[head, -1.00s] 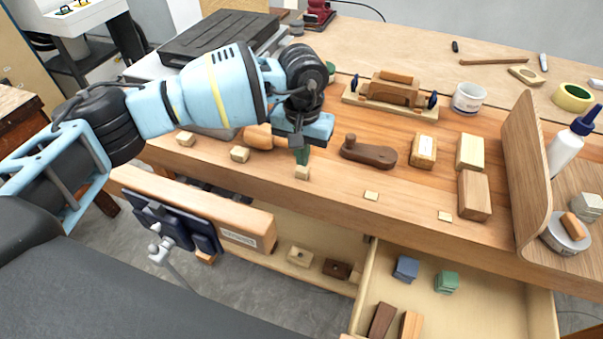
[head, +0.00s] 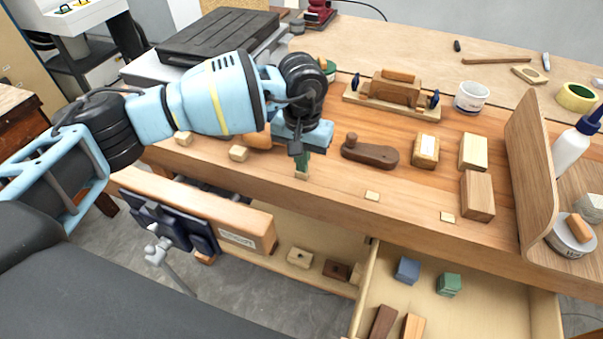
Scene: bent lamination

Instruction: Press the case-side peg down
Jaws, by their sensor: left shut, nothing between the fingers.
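Several pale wooden pegs line the front of the workbench top. The peg nearest the black case (head: 183,138) and the one beside it (head: 238,153) stand proud of the surface. My left gripper (head: 303,162), with green fingertips, is shut and empty, pointing down on a third peg (head: 301,175). The tips appear to touch this peg's top and partly hide it; it shows only a little above the bench. Two pegs further right, one in the middle (head: 372,195) and one at the right (head: 447,216), look nearly flush. My right gripper is out of view.
The black case (head: 215,38) lies at the back left. A brown handled wooden piece (head: 370,152), a wooden block (head: 426,150) and a wooden plane-like fixture (head: 395,90) stand right of the gripper. An open drawer (head: 480,305) projects below the front edge.

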